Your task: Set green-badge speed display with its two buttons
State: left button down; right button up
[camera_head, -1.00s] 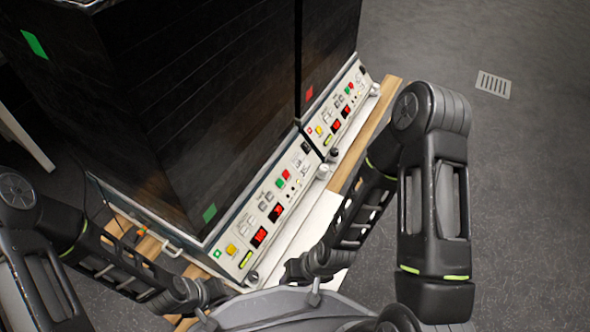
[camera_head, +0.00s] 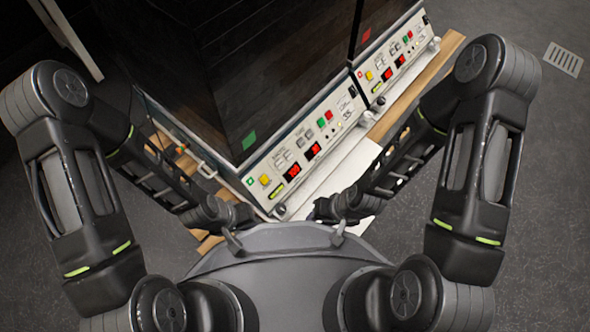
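The dark shaker cabinet with a green badge (camera_head: 249,140) stands on a white control panel (camera_head: 345,125). This panel carries two red-lit displays, one nearer (camera_head: 293,170) and one farther (camera_head: 312,151); their digits are too small to read. Pale button groups sit beside them, one near (camera_head: 283,159) and one far (camera_head: 304,138). A yellow button (camera_head: 264,180) and small green and red buttons (camera_head: 325,119) are on the same panel. My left gripper (camera_head: 242,214) is below the panel's near end. My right gripper (camera_head: 324,209) is below and right of it. Both look apart from the panel; their fingers are unclear.
A second shaker with a red badge (camera_head: 366,35) and a similar panel (camera_head: 396,60) adjoins at the upper right. A wooden bench edge (camera_head: 440,62) and a pale strip (camera_head: 345,168) run along the front. Open grey floor (camera_head: 550,150) with a drain lies right.

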grip_shut()
dwell(1.4)
jog(key=r+p, duration=0.4)
jog(key=p, duration=0.1)
jog(key=shift+s+a+r, duration=0.1)
jog(key=shift+s+r, duration=0.05)
jog(key=shift+s, duration=0.25)
